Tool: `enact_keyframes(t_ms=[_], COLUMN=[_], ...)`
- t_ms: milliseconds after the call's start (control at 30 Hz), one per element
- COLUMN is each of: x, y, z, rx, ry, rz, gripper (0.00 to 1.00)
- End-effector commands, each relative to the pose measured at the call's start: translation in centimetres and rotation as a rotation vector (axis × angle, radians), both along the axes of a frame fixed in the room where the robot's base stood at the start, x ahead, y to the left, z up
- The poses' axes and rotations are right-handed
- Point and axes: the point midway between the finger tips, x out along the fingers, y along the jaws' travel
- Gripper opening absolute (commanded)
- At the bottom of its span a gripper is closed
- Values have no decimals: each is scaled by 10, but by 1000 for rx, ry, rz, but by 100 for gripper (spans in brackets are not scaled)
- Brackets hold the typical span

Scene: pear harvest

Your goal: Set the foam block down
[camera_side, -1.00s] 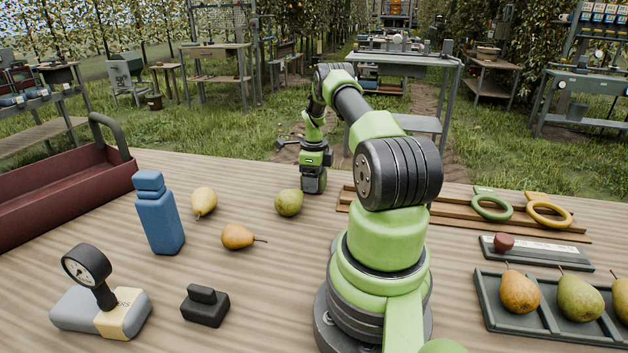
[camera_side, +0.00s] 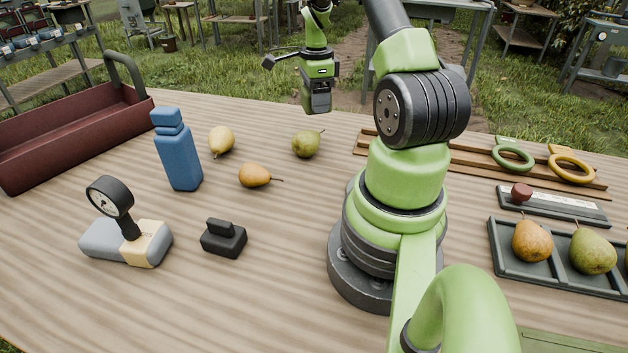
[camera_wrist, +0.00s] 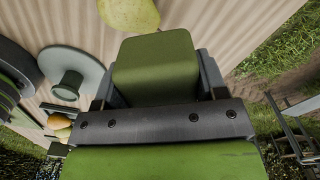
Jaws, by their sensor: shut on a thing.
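My gripper (camera_side: 317,100) is shut on a green foam block (camera_wrist: 157,65). In the wrist view the block sits between the two dark fingers, its rounded end pointing away from the wrist. In the side view the gripper hangs near the table's far edge, behind the green pear (camera_side: 306,144). A pale yellow-green pear (camera_wrist: 130,12) lies just past the block at the top of the wrist view.
The wooden table (camera_side: 285,240) has clear room at the front. A blue bottle (camera_side: 177,155), yellow pear (camera_side: 221,141), brown pear (camera_side: 255,176), dial gauge (camera_side: 112,199) and red toolbox (camera_side: 65,135) stand left. A rack (camera_side: 480,163) and pear tray (camera_side: 520,268) are right.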

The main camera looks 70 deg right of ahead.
Motion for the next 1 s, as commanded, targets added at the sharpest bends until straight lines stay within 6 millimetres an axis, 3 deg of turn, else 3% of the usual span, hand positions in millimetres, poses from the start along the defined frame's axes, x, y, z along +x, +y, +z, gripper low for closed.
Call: enact_keyframes(t_ms=[33,300,500,733,1000], x=[1,-11,-29,-40,-41], y=[17,100,145,164,166], z=[1,2,4,1,-41], rx=[2,4,3,5,10], ry=[1,-3,-6,-6,-4], rz=[99,617,895,1023,1028], gripper=[43,43,43,43,43])
